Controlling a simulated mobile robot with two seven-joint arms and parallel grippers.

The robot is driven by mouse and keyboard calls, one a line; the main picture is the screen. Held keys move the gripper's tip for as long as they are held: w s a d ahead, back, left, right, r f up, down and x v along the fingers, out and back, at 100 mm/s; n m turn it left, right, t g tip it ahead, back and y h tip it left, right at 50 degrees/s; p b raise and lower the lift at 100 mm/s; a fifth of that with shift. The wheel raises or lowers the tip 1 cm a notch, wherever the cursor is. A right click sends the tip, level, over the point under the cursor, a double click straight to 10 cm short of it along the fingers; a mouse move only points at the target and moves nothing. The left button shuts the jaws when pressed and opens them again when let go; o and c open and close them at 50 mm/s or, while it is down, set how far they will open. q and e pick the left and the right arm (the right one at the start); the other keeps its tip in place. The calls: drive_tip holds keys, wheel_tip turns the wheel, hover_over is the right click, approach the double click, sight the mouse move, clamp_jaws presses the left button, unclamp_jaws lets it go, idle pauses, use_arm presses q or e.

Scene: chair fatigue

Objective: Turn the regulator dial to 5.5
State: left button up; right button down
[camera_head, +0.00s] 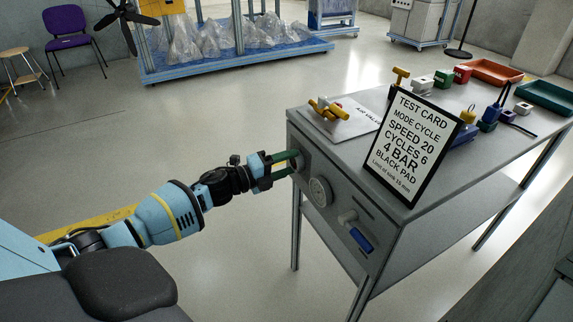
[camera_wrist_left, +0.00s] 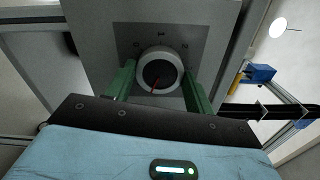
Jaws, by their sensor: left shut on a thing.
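The regulator dial (camera_wrist_left: 161,72) is a round knob with a pale rim, a dark face and a red pointer, on a dark square plate on the bench's front panel. In the head view the left gripper (camera_head: 291,162) reaches the panel's left end and mostly hides the dial. My right gripper is not in view.
A round gauge (camera_head: 320,191) and a blue-handled valve (camera_head: 360,239) sit on the panel to the right of the dial. A test card (camera_head: 413,148) stands on the grey bench (camera_head: 345,150). Open floor lies left of the bench.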

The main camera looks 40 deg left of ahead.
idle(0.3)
use_arm(q)
drive_tip(key=o, duration=1)
drive_tip(key=shift+c, duration=0.2)
drive_tip(key=p+v, duration=0.1)
drive_tip(key=v, duration=0.7)
drive_tip(key=shift+d, duration=0.1)
